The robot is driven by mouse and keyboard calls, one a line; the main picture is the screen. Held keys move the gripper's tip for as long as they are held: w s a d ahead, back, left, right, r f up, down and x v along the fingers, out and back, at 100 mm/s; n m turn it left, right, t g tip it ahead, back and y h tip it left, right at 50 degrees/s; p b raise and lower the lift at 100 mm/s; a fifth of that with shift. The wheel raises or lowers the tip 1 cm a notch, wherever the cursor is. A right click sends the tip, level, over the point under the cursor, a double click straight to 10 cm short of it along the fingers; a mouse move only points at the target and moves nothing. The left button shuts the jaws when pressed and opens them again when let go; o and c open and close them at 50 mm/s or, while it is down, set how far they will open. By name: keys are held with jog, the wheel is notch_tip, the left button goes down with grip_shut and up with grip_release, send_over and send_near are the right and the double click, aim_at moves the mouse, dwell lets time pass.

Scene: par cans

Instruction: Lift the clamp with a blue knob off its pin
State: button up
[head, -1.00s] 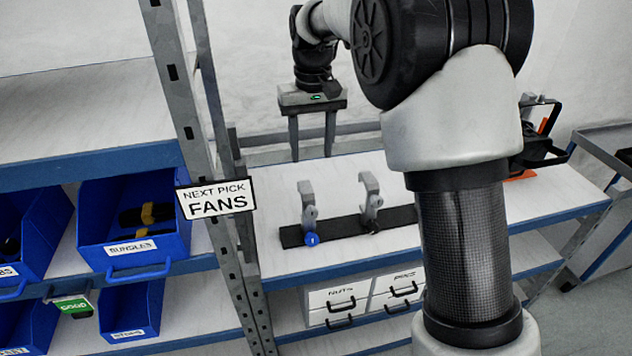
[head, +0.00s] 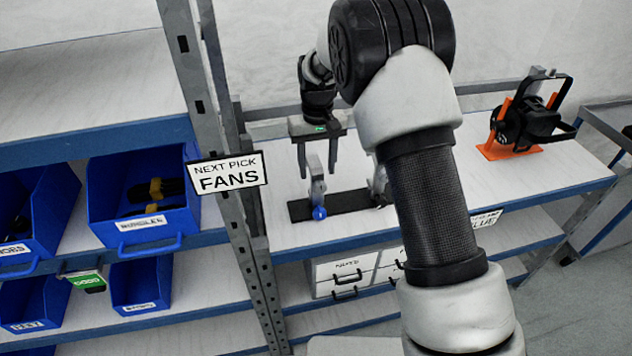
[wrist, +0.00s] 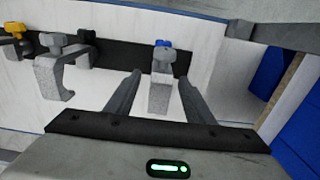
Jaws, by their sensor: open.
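The clamp with a blue knob (head: 317,187) stands upright on a dark strip (head: 341,203) on the shelf, and its pin is hidden. In the wrist view the clamp's pale body (wrist: 160,94) lies between the two fingers, its blue knob at the far end. My gripper (head: 318,172) points down at the clamp's upper end. Its jaws are open, with a gap on each side of the clamp in the wrist view (wrist: 159,77). I cannot tell how far the fingertips reach down beside it.
A second grey clamp (wrist: 57,75) stands to the left in the wrist view, near dark and yellow knobs (wrist: 15,28). A metal shelf post (head: 235,200) with a sign (head: 228,173) stands left of the clamp. A black lamp (head: 530,120) on an orange stand is at right.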

aim_at(316, 178)
jog(key=shift+w+a+f+p, duration=0.15)
jog(key=shift+f+p, duration=0.1)
jog(key=shift+f, duration=1.1)
jog(key=shift+w+f+p, duration=0.1)
jog(key=shift+f+p, duration=0.15)
jog(key=shift+f, duration=1.1)
grip_shut()
